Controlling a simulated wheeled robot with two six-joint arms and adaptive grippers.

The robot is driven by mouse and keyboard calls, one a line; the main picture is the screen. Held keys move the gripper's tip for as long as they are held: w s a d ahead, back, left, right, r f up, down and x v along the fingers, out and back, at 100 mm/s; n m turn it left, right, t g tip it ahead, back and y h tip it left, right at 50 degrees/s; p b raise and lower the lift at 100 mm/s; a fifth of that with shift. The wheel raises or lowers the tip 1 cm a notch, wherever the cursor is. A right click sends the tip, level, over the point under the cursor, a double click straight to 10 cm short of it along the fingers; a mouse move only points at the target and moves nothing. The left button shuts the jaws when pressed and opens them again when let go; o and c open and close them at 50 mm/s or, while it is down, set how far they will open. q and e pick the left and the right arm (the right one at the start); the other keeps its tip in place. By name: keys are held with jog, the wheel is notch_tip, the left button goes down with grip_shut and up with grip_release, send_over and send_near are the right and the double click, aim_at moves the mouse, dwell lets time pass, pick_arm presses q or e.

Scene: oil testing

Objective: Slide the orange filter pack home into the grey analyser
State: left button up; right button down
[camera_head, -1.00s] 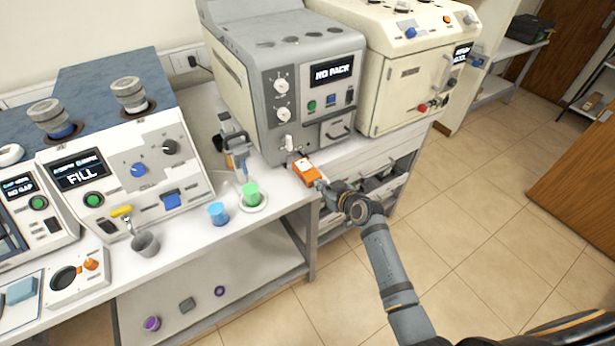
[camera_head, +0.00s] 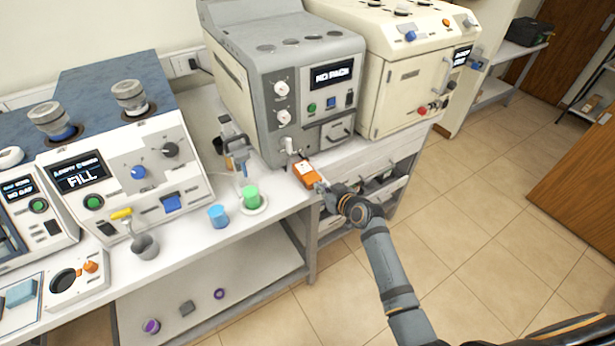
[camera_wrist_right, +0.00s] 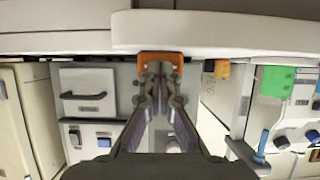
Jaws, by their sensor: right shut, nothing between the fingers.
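The orange filter pack (camera_head: 306,174) with a white top lies on the bench in front of the grey analyser (camera_head: 275,70), below a small spout on its front. The analyser's screen reads "NO PACK". My right gripper (camera_head: 322,187) is shut and empty, with its fingertips close against the pack's near end. In the wrist view the shut fingertips (camera_wrist_right: 160,76) meet or nearly meet the orange pack (camera_wrist_right: 161,57); I cannot tell if they touch. The pack's far end and any slot opening are not clear. My left gripper is not in view.
A green cup (camera_head: 251,195) on a white dish and a blue cup (camera_head: 218,214) stand left of the pack. A clamp stand (camera_head: 234,148) is behind them. A cream machine (camera_head: 403,85) stands right of the analyser. Open floor lies beyond the bench's front edge.

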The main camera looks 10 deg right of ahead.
aim_at(314, 179)
jog(key=shift+w+a, duration=0.1)
jog(key=shift+w, duration=0.05)
jog(key=shift+w+a+f+b, duration=0.1)
jog(key=shift+w+a+b, duration=0.2)
jog(key=shift+w, duration=0.4)
jog(key=shift+w+a+r+b, duration=0.1)
jog(key=shift+w+a+b, duration=0.1)
jog(key=shift+w+b, duration=0.4)
jog(key=shift+w+a+f+b, duration=0.1)
jog(key=shift+w+a+b, duration=0.15)
jog(key=shift+w, duration=0.6)
jog(key=shift+w+a+f+b, duration=0.1)
jog(key=shift+w+a+b, duration=0.2)
jog(key=shift+w, duration=0.35)
jog(key=shift+w+a+r+b, duration=0.1)
jog(key=shift+w+a+b, duration=0.05)
jog(key=shift+w+b, duration=0.4)
jog(key=shift+w+a+f+b, duration=0.1)
jog(key=shift+w+a+b, duration=0.15)
jog(key=shift+w, duration=0.45)
jog(key=p+v, duration=0.7)
jog(key=v, duration=0.1)
jog(key=shift+w, duration=0.1)
jog(key=shift+s+d+r+p, duration=0.15)
jog(key=shift+s+r+p, duration=0.2)
jog(key=shift+s, duration=0.2)
jog(key=shift+f, duration=0.1)
